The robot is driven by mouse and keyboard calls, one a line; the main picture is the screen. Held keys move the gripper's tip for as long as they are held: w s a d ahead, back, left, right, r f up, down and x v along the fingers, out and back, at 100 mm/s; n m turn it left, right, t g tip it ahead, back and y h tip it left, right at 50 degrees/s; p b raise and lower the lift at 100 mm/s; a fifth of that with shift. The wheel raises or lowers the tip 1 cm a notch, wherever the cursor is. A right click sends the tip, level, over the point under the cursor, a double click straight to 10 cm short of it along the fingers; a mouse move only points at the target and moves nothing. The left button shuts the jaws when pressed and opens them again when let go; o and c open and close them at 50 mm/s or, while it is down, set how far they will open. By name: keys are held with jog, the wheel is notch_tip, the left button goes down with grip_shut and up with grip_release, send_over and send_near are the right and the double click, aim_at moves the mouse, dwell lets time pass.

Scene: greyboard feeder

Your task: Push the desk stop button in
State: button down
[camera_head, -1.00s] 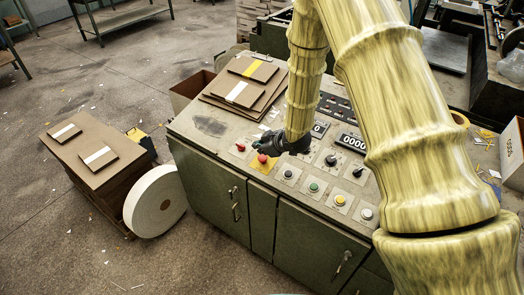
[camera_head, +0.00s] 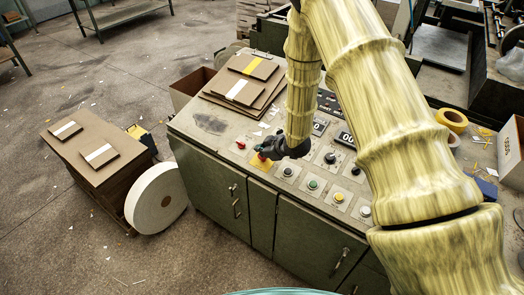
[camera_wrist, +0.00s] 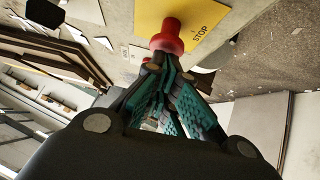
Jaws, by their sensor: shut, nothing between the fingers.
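The red mushroom stop button stands on a yellow plate (camera_head: 261,165) on the desk's sloping control panel. In the wrist view the red button (camera_wrist: 168,36) shows at the top of the picture, on its yellow plate marked STOP (camera_wrist: 205,22). My gripper (camera_head: 262,152) is shut and empty, with its dark, teal-padded fingers over the button in the head view. In the wrist view the fingertips (camera_wrist: 162,62) are right at the button's head; I cannot tell whether they press it. The gripper mostly hides the button in the head view.
A smaller red knob (camera_head: 241,146) sits left of the plate. Several other buttons, such as a green one (camera_head: 313,184), line the panel to the right. Stacked greyboards (camera_head: 228,103) lie at the desk's back left. A white roll (camera_head: 178,200) stands on the floor.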

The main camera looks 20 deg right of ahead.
aim_at(262, 159)
jog(key=shift+d+f+b, duration=0.1)
jog(key=shift+f+b, duration=0.45)
jog(key=shift+f, duration=0.2)
jog(key=shift+s+d+f, duration=0.1)
jog(key=shift+s+f, duration=0.1)
jog(key=shift+r, duration=0.45)
jog(key=r+p, duration=0.1)
jog(key=r, duration=0.1)
jog(key=a+r+p, duration=0.1)
jog(key=r, duration=0.1)
jog(key=shift+s, duration=0.1)
jog(key=b+v, duration=0.3)
jog(key=v, duration=0.7)
